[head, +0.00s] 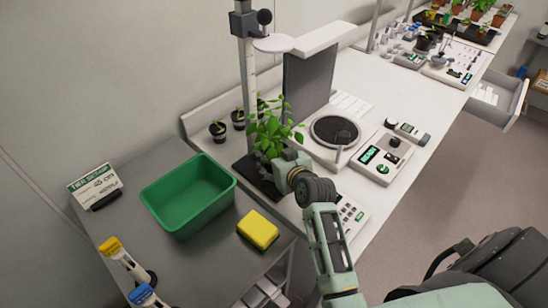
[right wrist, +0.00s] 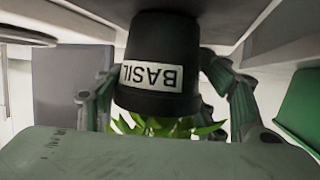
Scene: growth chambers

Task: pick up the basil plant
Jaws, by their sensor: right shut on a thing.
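The basil plant (head: 270,126) is a leafy green plant in the head view, standing at the left end of the white bench. Its pot is mostly hidden there by my right gripper (head: 280,164). In the right wrist view, the black pot (right wrist: 160,45) with a white BASIL label appears upside down, its leaves below the rim. My right gripper's fingers (right wrist: 162,98) lie on both sides of the pot and are shut on it. I cannot tell whether the pot touches the surface under it. My left gripper is not in view.
A dark tray (head: 257,180) lies under the plant, beside a post. Small potted seedlings (head: 218,131) stand behind it. A green bin (head: 187,195) and a yellow sponge (head: 258,230) are on the grey table at left. A round-plate instrument (head: 335,131) stands close on the right.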

